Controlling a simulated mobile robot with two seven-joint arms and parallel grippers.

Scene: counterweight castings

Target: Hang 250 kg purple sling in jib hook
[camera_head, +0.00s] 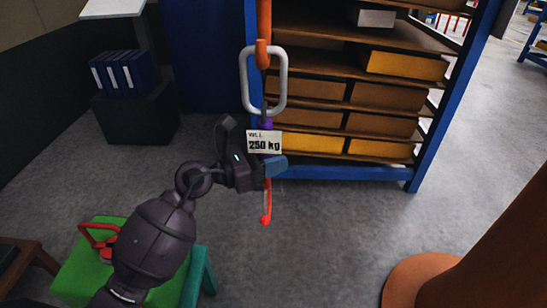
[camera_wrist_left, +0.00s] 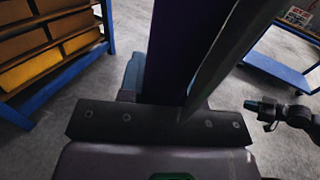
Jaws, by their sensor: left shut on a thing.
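The orange jib hook (camera_head: 262,54) hangs at the top centre of the head view. The sling's grey oblong ring (camera_head: 283,85) is upright, its top bar crossing behind the orange hook. I cannot tell whether the ring sits in the hook or only behind it. Below the ring is the purple sling (camera_head: 267,125) with a white "WLL 250 kg" tag (camera_head: 263,142) and a red hook (camera_head: 266,207) at its lower end. My left gripper (camera_head: 272,166) is shut on the sling beside the tag. The purple webbing (camera_wrist_left: 178,45) fills the left wrist view's middle. My right gripper (camera_wrist_left: 262,112) shows small there.
A blue-framed shelf (camera_head: 412,150) with boxes stands behind the hook. A green-topped stand (camera_head: 75,270) with a red-handled item (camera_head: 98,240) is at lower left. An orange column (camera_head: 470,250) rises at lower right. Grey floor (camera_head: 330,230) lies clear between.

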